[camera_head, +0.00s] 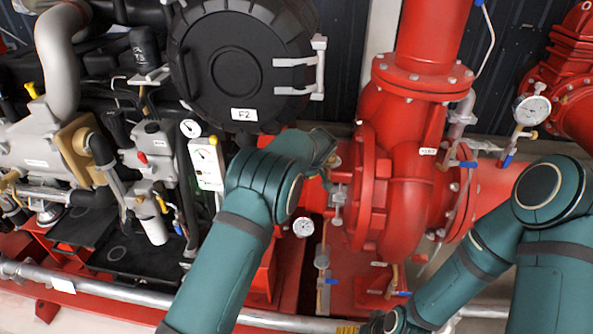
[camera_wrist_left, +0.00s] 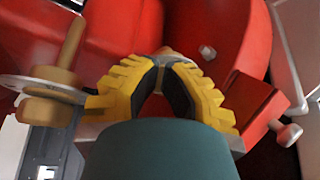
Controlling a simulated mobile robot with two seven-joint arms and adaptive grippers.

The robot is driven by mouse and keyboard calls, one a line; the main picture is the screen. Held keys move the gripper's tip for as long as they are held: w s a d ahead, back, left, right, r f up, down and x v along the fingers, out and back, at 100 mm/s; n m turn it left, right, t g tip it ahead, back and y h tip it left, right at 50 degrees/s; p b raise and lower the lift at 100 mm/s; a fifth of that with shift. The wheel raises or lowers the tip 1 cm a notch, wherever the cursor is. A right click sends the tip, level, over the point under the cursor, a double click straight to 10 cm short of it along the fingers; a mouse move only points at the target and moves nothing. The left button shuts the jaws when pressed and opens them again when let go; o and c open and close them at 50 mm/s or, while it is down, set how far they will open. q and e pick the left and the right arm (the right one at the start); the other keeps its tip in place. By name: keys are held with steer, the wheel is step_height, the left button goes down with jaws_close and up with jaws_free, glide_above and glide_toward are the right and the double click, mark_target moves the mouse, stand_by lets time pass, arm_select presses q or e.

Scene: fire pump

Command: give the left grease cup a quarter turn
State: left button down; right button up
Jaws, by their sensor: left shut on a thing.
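In the left wrist view, my left gripper (camera_wrist_left: 166,62) has its yellow, black-padded fingers closed together at the tips against the red pump housing. A small brass-coloured bit, the left grease cup (camera_wrist_left: 165,50), shows just at the fingertips, and the fingers hide most of it. In the head view, my left arm reaches up to the left side of the red pump (camera_head: 400,190), and the arm's own wrist covers most of the gripper and the cup.
A brass fitting with a rod and a thin disc (camera_wrist_left: 65,60) stands close left of my fingers. A bolt (camera_wrist_left: 290,133) sticks out at right. In the head view, a small gauge (camera_head: 303,227) is below my wrist, and the engine (camera_head: 60,150) fills the left.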

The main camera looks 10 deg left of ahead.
arm_select(q)
steer(key=shift+w+a, duration=0.1)
steer(key=shift+a, duration=0.05)
stand_by(0.6)
steer(key=shift+s+a+b, duration=0.4)
steer(key=shift+a+b, duration=0.1)
steer(key=shift+b, duration=0.65)
arm_select(e)
steer(key=shift+w+f, duration=0.2)
steer(key=shift+f, duration=0.95)
arm_select(q)
steer(key=shift+s+a+b, duration=0.15)
steer(key=shift+a+b, duration=0.25)
steer(key=shift+b, duration=0.05)
arm_select(e)
steer(key=shift+w+f, duration=0.1)
steer(key=shift+f, duration=0.35)
arm_select(q)
steer(key=shift+a, duration=0.2)
arm_select(e)
steer(key=shift+f, duration=0.1)
arm_select(q)
steer(key=shift+s, duration=0.25)
step_height(320, 180, up, 6)
steer(key=p, duration=0.3)
steer(key=shift+s+d+r, duration=0.15)
arm_select(e)
step_height(320, 180, up, 3)
steer(key=shift+r, duration=0.1)
